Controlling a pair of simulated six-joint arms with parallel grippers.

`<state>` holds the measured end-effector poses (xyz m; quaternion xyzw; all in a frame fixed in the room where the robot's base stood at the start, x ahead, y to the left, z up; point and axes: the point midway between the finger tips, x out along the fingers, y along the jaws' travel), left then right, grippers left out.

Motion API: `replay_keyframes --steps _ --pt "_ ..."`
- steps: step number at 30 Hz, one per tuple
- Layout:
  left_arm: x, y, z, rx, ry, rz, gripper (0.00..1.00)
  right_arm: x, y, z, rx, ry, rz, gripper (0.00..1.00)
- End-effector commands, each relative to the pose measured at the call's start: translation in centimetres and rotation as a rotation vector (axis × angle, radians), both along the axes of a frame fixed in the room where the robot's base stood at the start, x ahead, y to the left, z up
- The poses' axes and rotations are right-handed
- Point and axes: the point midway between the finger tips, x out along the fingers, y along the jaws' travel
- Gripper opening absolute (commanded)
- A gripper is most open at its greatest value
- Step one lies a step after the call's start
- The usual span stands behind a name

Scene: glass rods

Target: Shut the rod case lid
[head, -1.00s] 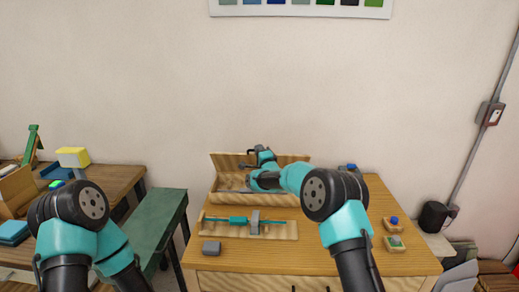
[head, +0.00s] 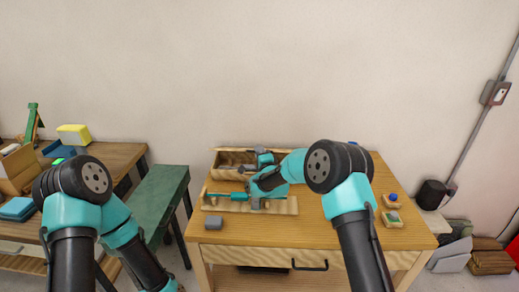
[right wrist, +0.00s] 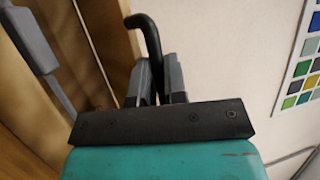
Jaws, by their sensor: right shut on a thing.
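The wooden rod case (head: 226,168) sits at the back of the wooden table. Its lid (head: 228,149) is tilted forward, seen nearly edge-on, with a dark gap below it; the case is partly hidden by my right arm. My right gripper (head: 263,157) is at the middle of the lid. In the right wrist view its fingers (right wrist: 160,85) are shut on a black hooked handle (right wrist: 148,35), with wooden panels (right wrist: 40,95) to the left. Whether the handle is fixed to the lid cannot be seen clearly.
A wooden tray (head: 222,205) with a teal rod lies in front of the case. A grey block (head: 213,222) sits near the table's front left. Small wooden holders (head: 392,218) stand at the right. The table's front middle is clear.

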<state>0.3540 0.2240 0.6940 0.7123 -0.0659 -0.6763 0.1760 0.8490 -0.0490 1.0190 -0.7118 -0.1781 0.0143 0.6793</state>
Motion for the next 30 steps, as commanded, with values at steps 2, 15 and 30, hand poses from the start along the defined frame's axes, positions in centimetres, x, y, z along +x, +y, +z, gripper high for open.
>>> replay_keyframes --steps 2,15,30 --pt "0.0 0.0 0.0 0.0 0.0 0.0 0.23 0.0 -0.1 -0.4 0.001 0.008 -0.001 0.0" --pt "0.0 0.0 0.0 0.0 0.0 0.0 0.23 0.0 -0.1 -0.5 0.001 0.009 -0.001 0.22" --pt "0.0 0.0 0.0 0.0 0.0 0.001 0.23 -4.6 -1.7 -1.6 0.007 0.016 -0.005 0.75"
